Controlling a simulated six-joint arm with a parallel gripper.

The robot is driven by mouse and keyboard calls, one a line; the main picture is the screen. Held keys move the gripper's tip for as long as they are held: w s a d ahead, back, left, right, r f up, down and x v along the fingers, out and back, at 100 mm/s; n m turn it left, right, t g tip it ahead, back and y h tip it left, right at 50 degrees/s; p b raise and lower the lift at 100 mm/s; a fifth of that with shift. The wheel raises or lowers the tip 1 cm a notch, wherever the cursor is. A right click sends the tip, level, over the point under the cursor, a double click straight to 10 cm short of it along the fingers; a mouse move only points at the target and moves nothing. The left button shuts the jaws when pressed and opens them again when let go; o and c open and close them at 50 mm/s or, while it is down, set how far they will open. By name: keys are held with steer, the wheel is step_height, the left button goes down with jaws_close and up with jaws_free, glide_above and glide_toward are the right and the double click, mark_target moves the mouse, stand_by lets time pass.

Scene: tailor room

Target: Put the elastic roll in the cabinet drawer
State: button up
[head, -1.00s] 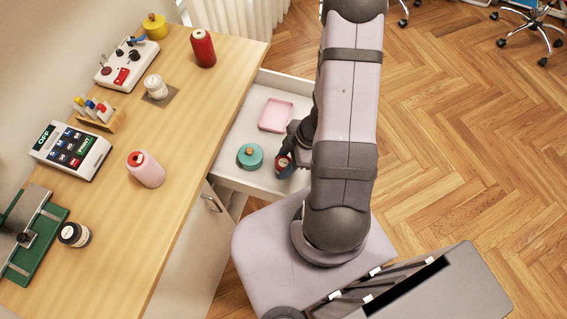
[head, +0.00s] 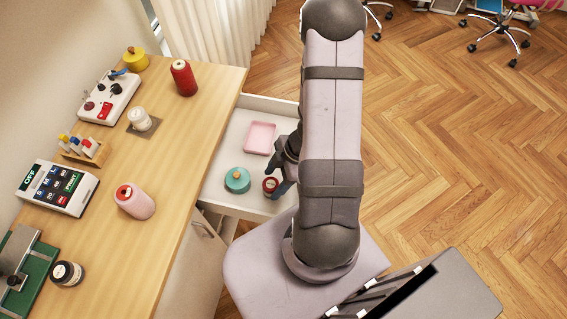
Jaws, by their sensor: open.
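The cabinet drawer (head: 222,165) is pulled open beside the wooden worktop. A small round dark red and black item (head: 270,185), which looks like the elastic roll, is inside the drawer's area near its front right. It appears to sit on the drawer floor, right of the teal round container. My gripper (head: 279,178) is over the drawer, open, with its fingers beside and partly around this roll. My arm hides the drawer's right side and part of the gripper, so I cannot tell whether the fingers touch the roll.
The drawer also holds a pink tray (head: 260,138) and a teal container (head: 237,180). Wooden floor lies to the right.

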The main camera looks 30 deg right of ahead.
steer(key=p+v, duration=0.4)
steer(key=v, duration=0.5)
steer(key=shift+r, duration=0.1)
steer(key=w+d+r+m+t+h, duration=0.2)
steer(key=w+d+r+m+h, duration=0.5)
steer(key=r, duration=0.3)
steer(key=s+a+r+m+g+y, duration=0.1)
steer(key=s+a+r+m, duration=0.1)
steer(key=a, duration=0.5)
steer(key=s+a+r+m+g+y, duration=0.1)
steer(key=s+a+r+m+g, duration=0.1)
steer(key=s+a+m, duration=0.3)
steer(key=s+a+r, duration=0.1)
steer(key=s+a, duration=0.1)
steer(key=a, duration=0.1)
steer(key=shift+s+a+y, duration=0.3)
steer(key=shift+o, duration=0.5)
